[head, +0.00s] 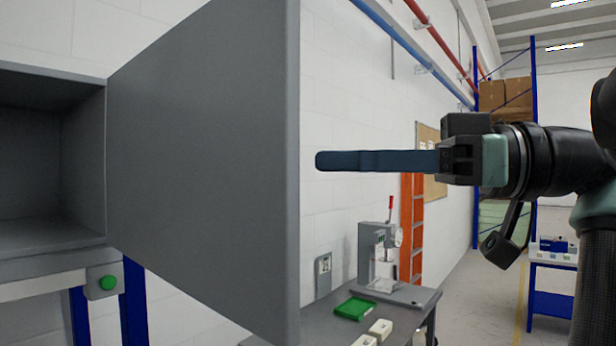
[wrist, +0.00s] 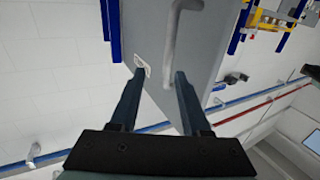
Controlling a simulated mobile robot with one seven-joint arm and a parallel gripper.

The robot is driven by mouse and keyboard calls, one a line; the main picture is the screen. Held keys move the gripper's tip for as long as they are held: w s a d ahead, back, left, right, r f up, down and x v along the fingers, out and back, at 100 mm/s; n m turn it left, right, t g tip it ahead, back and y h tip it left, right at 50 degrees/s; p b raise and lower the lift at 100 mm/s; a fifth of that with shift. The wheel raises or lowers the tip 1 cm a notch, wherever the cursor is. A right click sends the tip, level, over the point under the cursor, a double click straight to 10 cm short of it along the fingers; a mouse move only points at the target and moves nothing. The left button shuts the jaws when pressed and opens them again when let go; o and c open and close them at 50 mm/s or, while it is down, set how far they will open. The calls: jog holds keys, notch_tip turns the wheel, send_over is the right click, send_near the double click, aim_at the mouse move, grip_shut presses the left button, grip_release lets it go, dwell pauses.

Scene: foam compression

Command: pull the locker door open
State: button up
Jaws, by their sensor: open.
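The grey locker door (head: 205,150) stands swung out wide from the locker (head: 84,72), whose inside shows at the left in the head view. In the wrist view the door (wrist: 205,65) fills the upper middle, and its grey bar handle (wrist: 170,45) runs down its face. The handle is hidden in the head view. My gripper (head: 320,161) is to the right of the door's free edge, with a strip of wall visible between. In the wrist view my gripper (wrist: 160,73) has its fingers apart and empty; the handle's lower end appears beyond them.
A workbench (head: 412,292) below the door holds a press (head: 378,255), a green tray (head: 355,308) and white blocks (head: 380,330). An orange ladder (head: 411,225) leans by the back wall. Open floor shows at the right, before a blue shelf (head: 552,295).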

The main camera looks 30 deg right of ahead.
jog(key=b+v, duration=0.1)
jog(key=v, duration=0.7)
jog(key=shift+a, duration=0.1)
